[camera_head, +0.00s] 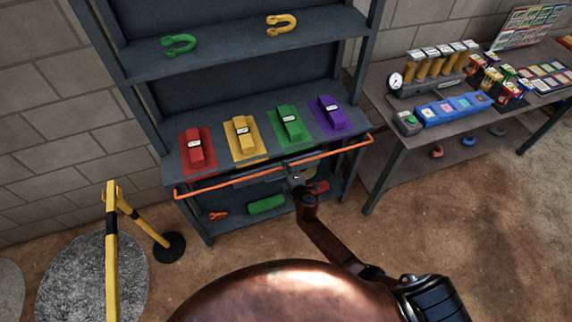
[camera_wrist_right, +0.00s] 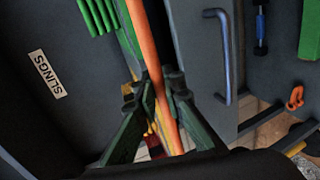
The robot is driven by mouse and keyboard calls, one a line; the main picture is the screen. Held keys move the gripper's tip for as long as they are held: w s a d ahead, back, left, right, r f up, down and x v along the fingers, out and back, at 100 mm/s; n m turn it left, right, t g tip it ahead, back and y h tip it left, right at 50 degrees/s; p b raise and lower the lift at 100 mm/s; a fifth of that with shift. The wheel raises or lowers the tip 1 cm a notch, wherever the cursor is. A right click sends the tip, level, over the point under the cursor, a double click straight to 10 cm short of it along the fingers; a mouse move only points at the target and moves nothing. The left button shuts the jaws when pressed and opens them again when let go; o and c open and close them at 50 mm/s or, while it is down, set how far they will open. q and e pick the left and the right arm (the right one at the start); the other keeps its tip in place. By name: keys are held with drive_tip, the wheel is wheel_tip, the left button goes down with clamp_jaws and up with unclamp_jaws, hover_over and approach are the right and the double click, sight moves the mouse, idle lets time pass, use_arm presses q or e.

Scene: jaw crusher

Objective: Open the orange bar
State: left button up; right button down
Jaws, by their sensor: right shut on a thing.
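The orange bar (camera_head: 335,153) runs across the front of the grey shelf unit (camera_head: 230,97), below the shelf with the coloured blocks. Its ends bend in toward the unit's sides. My right gripper (camera_head: 295,180) is at the bar, right of its middle. In the right wrist view the bar (camera_wrist_right: 146,45) passes between the dark green fingers of the right gripper (camera_wrist_right: 157,100), which is shut on it. My left gripper is in neither view.
Red, yellow, green and purple blocks (camera_head: 290,123) stand on coloured mats behind the bar. A table (camera_head: 396,130) with a gauge device stands at right. A yellow barrier post (camera_head: 112,250) stands at left. The floor before the unit is clear.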

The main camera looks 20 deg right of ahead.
drive_tip(key=shift+a+r, duration=0.1)
idle(0.3)
drive_tip(key=c, duration=2)
unclamp_jaws()
drive_tip(key=v, duration=1.2)
